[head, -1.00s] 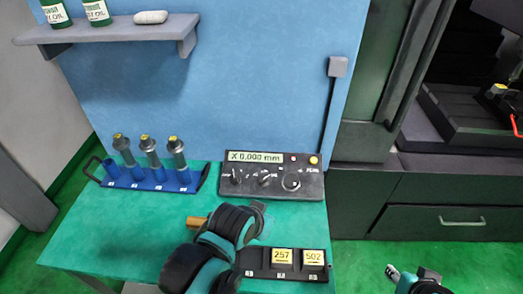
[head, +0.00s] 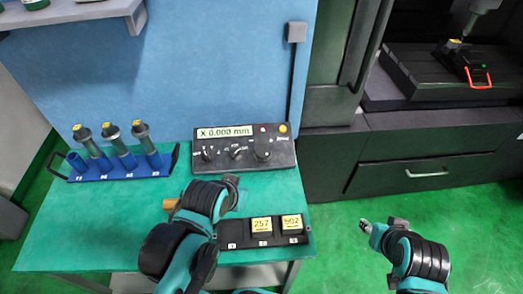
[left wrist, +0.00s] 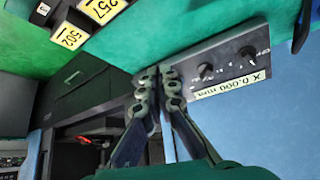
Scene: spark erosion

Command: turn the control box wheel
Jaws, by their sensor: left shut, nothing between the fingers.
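The dark control box (head: 284,162) stands at the back of the green table, its display reading X 0.000 mm. Its round wheel (head: 263,154) is at the right of the panel, beside two smaller knobs. In the left wrist view the box (left wrist: 225,60) shows two knobs and the display; the wheel seems hidden behind my fingers. My left gripper (head: 233,181) is just in front of the box, apart from the wheel in the head view. In the left wrist view its fingers (left wrist: 160,72) are shut and empty. My right gripper (head: 366,226) is over the floor right of the table; its jaws are too small to read.
A blue rack (head: 120,171) with several grey holders stands at the table's left. A black tray (head: 240,243) with blocks marked 257 (head: 262,225) and 502 (head: 292,222) lies near the front right. The dark machine (head: 400,160) stands at right, a shelf (head: 80,25) above left.

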